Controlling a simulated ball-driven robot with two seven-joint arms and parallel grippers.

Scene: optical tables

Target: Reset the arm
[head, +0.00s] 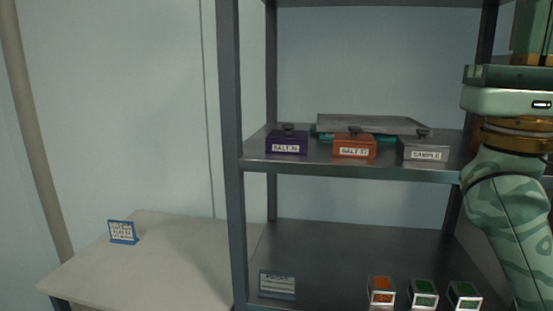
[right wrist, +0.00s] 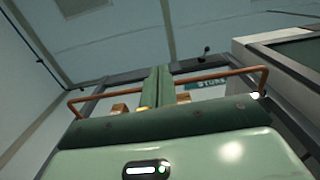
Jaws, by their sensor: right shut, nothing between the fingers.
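My right arm (head: 508,210) stands along the right edge of the head view, camouflage-green, in front of the shelf's right side. It rises to a pale green gripper body, with the fingers cut off by the frame. In the right wrist view my right gripper (right wrist: 159,78) points upward, its two green fingers together and nothing between them. My left arm and left gripper show in neither view.
A metal shelf (head: 340,174) holds a purple box (head: 288,145), an orange box (head: 354,150), a grey box (head: 424,152) and a grey tray (head: 370,124). Several small items stand on the lower shelf (head: 335,240). A white table (head: 185,260) with a blue-framed sign (head: 122,232) is at left.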

